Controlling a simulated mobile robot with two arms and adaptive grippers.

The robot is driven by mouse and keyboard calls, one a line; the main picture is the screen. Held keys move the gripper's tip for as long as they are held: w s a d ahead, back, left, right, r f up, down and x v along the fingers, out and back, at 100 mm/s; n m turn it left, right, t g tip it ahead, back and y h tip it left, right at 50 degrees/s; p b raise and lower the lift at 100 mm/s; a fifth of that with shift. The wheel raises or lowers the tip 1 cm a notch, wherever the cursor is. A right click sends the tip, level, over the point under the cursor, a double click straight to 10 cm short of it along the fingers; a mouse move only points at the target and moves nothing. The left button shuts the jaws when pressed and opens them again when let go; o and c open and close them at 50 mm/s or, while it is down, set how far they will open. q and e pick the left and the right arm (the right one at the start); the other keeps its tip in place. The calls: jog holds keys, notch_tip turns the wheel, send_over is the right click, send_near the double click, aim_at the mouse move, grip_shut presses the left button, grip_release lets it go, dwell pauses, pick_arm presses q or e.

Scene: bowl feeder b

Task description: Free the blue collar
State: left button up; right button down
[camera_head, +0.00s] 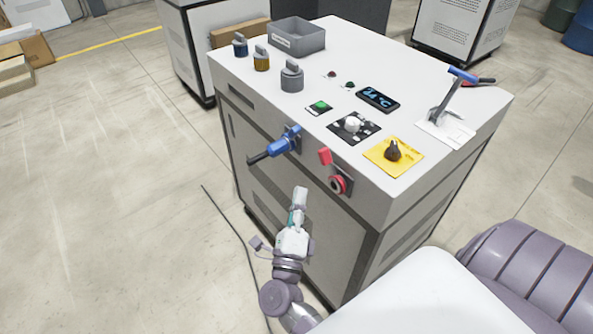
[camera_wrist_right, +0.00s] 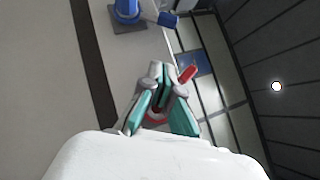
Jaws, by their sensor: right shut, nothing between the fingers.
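A blue collar-like fitting (camera_head: 285,142) with a black grip sticks out from the front face of the grey cabinet. A blue part on a dark plate also shows at the top edge of the right wrist view (camera_wrist_right: 127,11), partly cut off. My right gripper (camera_head: 300,193) is shut and empty, in front of the cabinet and below the blue fitting, apart from it. Its closed teal-and-grey fingers show in the right wrist view (camera_wrist_right: 161,75). My left gripper is not in view.
The cabinet top (camera_head: 347,52) carries knobs, a display, a grey bin (camera_head: 296,38) and a blue-handled lever (camera_head: 463,75). A cable (camera_head: 235,230) lies on the floor.

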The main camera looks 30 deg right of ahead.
aim_at(293, 134)
jog(key=w+d+r+p, duration=0.3)
jog(key=w+d+r, duration=0.2)
jog(key=w, duration=0.4)
jog(key=shift+w+d, duration=0.2)
jog(key=shift+d, duration=0.05)
jog(key=shift+r, duration=0.1)
